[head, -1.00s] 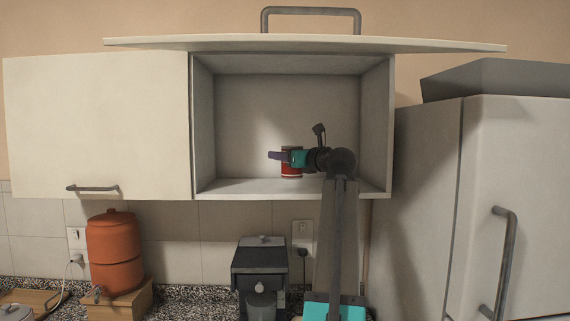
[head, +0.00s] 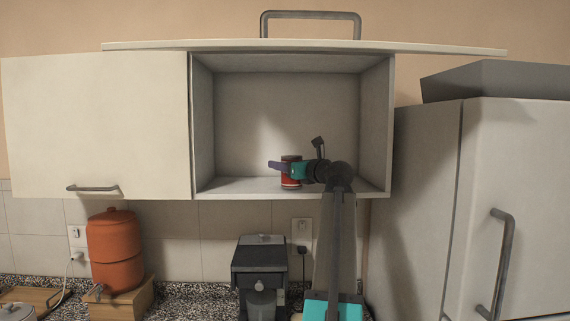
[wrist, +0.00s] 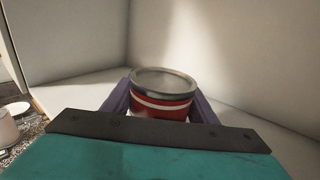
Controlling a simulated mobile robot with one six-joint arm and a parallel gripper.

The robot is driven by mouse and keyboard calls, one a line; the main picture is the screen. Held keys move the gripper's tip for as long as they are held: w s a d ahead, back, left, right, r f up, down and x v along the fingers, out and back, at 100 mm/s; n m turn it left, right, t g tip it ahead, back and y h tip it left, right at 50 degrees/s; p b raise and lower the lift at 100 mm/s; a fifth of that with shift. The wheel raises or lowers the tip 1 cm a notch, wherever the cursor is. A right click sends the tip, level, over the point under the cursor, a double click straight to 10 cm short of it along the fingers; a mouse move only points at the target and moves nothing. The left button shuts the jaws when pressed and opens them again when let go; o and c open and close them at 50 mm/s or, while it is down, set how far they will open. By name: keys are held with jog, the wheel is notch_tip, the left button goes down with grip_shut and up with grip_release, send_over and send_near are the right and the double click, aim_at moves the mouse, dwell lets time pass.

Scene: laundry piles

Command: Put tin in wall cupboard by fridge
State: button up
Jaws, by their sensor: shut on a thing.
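The red tin (head: 290,181) with a pale band is inside the open wall cupboard (head: 230,188) beside the fridge (head: 420,200). In the head view its base is at the cupboard floor; I cannot tell whether it touches. My gripper (head: 283,166) is shut on the tin, with its purple fingers on either side. In the wrist view the tin (wrist: 163,95) stands upright between the fingers (wrist: 160,110), its grey lid showing. Its lower part is hidden by my gripper.
The cupboard's flap door (head: 200,46) is raised above the opening. A closed cupboard (head: 95,125) adjoins on the left. Below are a coffee machine (head: 259,262) and an orange water container (head: 114,250). The cupboard is otherwise empty.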

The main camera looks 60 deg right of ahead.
jog(key=shift+f, duration=0.1)
dwell(0.3)
jog(key=o, duration=1.4)
jog(key=shift+o, duration=0.2)
jog(key=b+v, duration=0.4)
jog(key=v, duration=0.8)
